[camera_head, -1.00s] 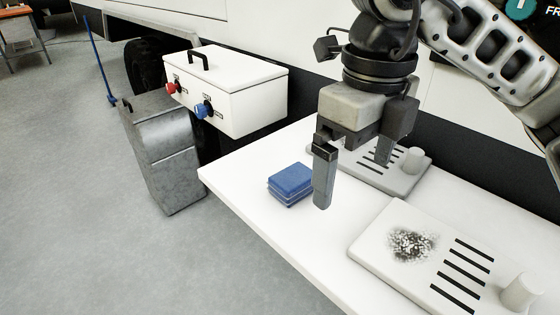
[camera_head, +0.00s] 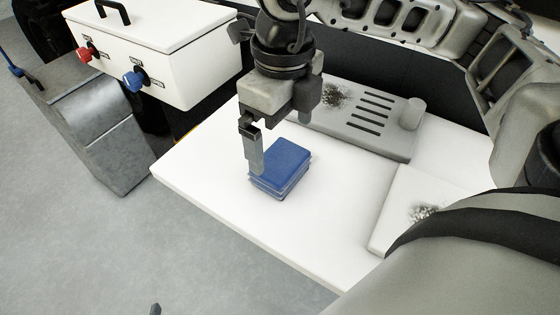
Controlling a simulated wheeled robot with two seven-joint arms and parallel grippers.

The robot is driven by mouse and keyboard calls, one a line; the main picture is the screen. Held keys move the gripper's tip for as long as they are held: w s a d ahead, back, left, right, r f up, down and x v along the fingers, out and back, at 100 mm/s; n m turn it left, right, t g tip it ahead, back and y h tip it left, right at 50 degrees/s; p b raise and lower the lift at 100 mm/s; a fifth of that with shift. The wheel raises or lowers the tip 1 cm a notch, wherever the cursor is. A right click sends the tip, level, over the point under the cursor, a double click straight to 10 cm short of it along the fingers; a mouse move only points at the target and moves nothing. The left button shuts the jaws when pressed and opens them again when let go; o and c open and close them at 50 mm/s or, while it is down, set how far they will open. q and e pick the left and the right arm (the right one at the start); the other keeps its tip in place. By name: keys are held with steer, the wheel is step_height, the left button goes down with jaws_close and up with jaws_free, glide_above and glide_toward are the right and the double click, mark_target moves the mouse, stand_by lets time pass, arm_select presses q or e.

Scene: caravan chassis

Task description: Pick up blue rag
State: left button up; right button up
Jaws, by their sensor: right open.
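The blue rag (camera_head: 281,165) is a folded, layered block lying on the white table (camera_head: 205,165), near its left part. My right gripper (camera_head: 278,152) is open and points down over the rag. One finger hangs in front of the rag's left end. The other finger is mostly hidden behind the gripper body, so I cannot tell whether either finger touches the rag. My left gripper is not in view.
A grey slotted plate (camera_head: 350,120) with a dirty patch and a knob lies behind the rag. A white dirty plate (camera_head: 400,210) lies to the right, partly behind my arm. A white box (camera_head: 175,50) with red and blue taps and a grey bin (camera_head: 100,140) stand left.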

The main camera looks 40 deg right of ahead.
mark_target(281, 159)
step_height(281, 159, down, 6)
steer(key=shift+a+f, duration=0.15)
steer(key=shift+f, duration=0.1)
steer(key=c, duration=0.9)
